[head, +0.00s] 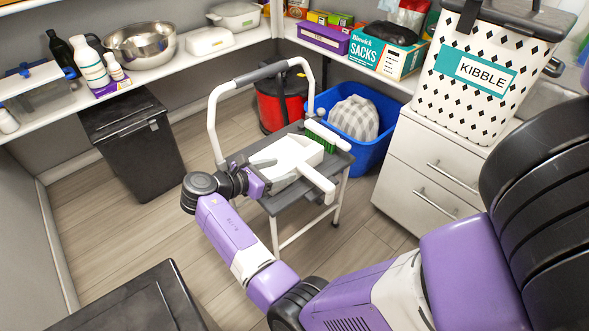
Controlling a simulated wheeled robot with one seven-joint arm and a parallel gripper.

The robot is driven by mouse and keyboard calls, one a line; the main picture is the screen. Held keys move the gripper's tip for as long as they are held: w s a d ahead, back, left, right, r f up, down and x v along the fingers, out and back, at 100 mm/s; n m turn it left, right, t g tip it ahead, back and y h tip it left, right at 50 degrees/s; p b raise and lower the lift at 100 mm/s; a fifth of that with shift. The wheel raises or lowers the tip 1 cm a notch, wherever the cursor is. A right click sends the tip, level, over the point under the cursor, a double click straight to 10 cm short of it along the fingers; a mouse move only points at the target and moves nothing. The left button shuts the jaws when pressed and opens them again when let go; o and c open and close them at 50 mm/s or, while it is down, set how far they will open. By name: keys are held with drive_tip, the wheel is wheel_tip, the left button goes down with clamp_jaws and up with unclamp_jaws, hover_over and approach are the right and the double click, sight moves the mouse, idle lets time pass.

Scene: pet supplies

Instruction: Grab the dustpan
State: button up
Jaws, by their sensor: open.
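A white dustpan (291,158) lies on the dark top of a small step stool (272,204) in the middle of the head view. Its handle points toward the lower right, over the stool's front edge. A white hand brush with green bristles (322,137) lies just behind it. My gripper (262,176) is at the left side of the dustpan, low over the stool top. It is open, with nothing seen between its fingers. The fingertips are small and partly hidden, so I cannot tell whether they touch the dustpan.
The stool has a tall white rail (213,125) with a grey grip behind my wrist. A blue bin (377,150) and a red bucket (283,105) stand behind it. A white drawer cabinet (432,165) is at right, a black bin (133,140) at left. Floor is clear left of the stool.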

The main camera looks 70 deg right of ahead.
clamp_jaws()
drive_tip(key=shift+r, duration=0.15)
